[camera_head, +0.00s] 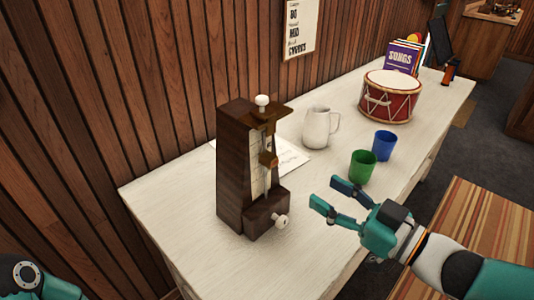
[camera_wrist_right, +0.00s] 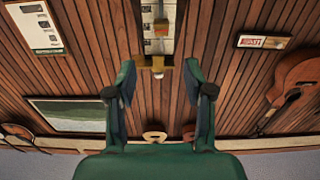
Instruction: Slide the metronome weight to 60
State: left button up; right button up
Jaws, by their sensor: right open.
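A dark wooden metronome (camera_head: 233,170) stands upright on the white table (camera_head: 210,260), with a pale scale strip up its front.
A green cup (camera_head: 362,167) stands close behind my right gripper, with a blue cup (camera_head: 384,146) beyond it. A white pitcher (camera_head: 316,128) and a paper sheet (camera_head: 292,158) are behind the metronome. A red drum (camera_head: 390,97) is farther back. The table's front left is clear.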

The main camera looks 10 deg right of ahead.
jog(key=p, duration=0.5)
send_near(274, 162)
jog(key=x, duration=0.3)
jog(key=p+x, duration=0.1)
jog(key=x, duration=0.7)
jog(key=shift+w+f, duration=0.2)
grip_shut()
jog(key=shift+r, duration=0.1)
